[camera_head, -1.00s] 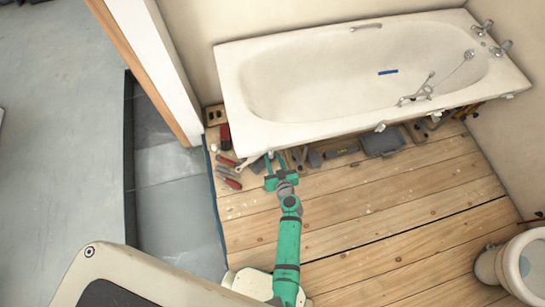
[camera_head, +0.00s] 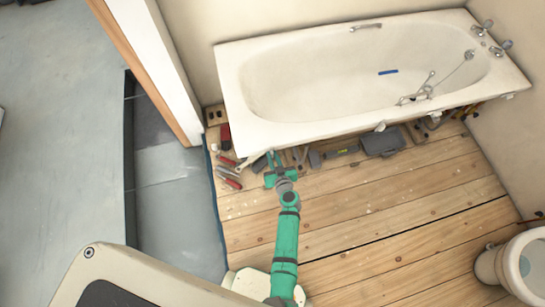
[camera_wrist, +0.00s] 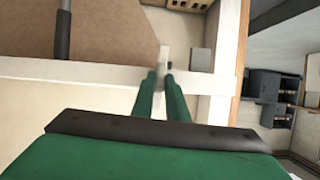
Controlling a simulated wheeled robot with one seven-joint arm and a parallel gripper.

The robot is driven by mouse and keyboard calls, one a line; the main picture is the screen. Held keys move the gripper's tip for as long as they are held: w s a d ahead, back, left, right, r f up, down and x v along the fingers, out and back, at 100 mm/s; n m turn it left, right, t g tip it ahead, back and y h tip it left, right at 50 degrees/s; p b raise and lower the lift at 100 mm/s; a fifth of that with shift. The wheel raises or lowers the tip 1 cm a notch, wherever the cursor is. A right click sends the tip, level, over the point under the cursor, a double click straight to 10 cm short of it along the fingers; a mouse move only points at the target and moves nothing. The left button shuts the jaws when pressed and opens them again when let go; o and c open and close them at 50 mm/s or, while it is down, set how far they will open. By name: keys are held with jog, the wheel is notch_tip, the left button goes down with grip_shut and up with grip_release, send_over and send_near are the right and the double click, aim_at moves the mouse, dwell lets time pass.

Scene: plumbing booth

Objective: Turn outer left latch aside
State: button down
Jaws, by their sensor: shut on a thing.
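My gripper (camera_head: 274,163) is at the front rim of the bathtub (camera_head: 226,84), near its left end. In the wrist view, its two green fingers (camera_wrist: 160,76) are close together on a small pale latch (camera_wrist: 165,54). Only the latch's end shows past the fingertips, so its exact angle is hard to tell. In the head view the gripper covers this latch. Another pale latch (camera_head: 380,127) shows under the rim farther right.
Red-handled tools (camera_head: 228,172) lie on the wooden floor (camera_head: 385,210) left of my gripper. A grey case (camera_head: 382,142) and other tools lie along the tub's front. A toilet (camera_head: 520,262) stands at lower right. The middle floor is clear.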

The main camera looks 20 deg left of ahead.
jog(key=shift+w+d+f+m+g+y, duration=0.2)
jog(key=shift+m+y, duration=1)
jog(key=shift+m, duration=0.85)
jog(key=shift+s+d+f+m+g+y, duration=0.1)
jog(key=shift+f+m+g+y, duration=0.2)
jog(key=shift+m+y, duration=1.35)
jog(key=shift+w+d+f+m+g+y, duration=0.25)
jog(key=shift+m+y, duration=0.5)
jog(key=shift+m, duration=1.75)
jog(key=shift+s+a+m, duration=0.1)
jog(key=shift+m, duration=0.2)
jog(key=c, duration=1.8)
grip_release()
jog(key=shift+r, duration=0.1)
jog(key=shift+o, duration=0.2)
jog(key=v, duration=1)
jog(key=shift+s+d, duration=0.25)
jog(key=shift+d, duration=0.1)
